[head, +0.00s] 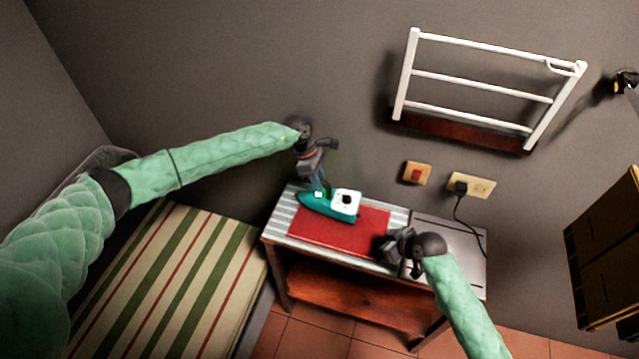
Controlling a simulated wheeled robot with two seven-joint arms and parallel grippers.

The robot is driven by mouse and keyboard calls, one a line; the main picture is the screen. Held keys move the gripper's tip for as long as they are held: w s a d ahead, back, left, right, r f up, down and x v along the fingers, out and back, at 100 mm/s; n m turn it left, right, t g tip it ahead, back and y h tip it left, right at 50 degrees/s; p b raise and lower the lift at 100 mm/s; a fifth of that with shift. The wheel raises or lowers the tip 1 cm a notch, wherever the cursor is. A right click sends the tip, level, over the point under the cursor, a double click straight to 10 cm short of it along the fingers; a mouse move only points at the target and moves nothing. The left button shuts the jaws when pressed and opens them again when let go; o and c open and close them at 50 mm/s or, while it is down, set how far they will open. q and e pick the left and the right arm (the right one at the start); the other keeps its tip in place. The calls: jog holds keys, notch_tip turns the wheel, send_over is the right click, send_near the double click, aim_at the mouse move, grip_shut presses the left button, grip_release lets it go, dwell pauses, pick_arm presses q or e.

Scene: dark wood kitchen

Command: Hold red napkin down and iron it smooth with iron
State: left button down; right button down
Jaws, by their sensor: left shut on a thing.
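The red napkin (330,238) lies flat on a striped cover on top of a small wooden table. A teal iron with a white top (338,206) stands over the napkin's far left part. My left gripper (319,190) comes down from above and is shut on the iron at its left side. My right gripper (389,246) is at the napkin's right edge and seems to touch it. Its dark fingers are too small and dim to tell whether they are open. The iron hides part of the napkin's far edge.
The striped cover (282,216) shows left of the napkin. A pale panel (462,251) fills the table's right end. A plug with a black cord (461,188) hangs from the wall socket. A striped cushion (165,275) is at left, a white rack (480,90) above.

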pick_arm(q)
jog(key=shift+r, duration=2.2)
pick_arm(e)
jog(key=shift+f, duration=0.1)
pick_arm(q)
jog(key=shift+w, duration=0.1)
pick_arm(e)
jog(key=shift+r, duration=3.05)
pick_arm(q)
jog(key=shift+f, duration=0.1)
pick_arm(e)
jog(key=shift+d+r, duration=0.1)
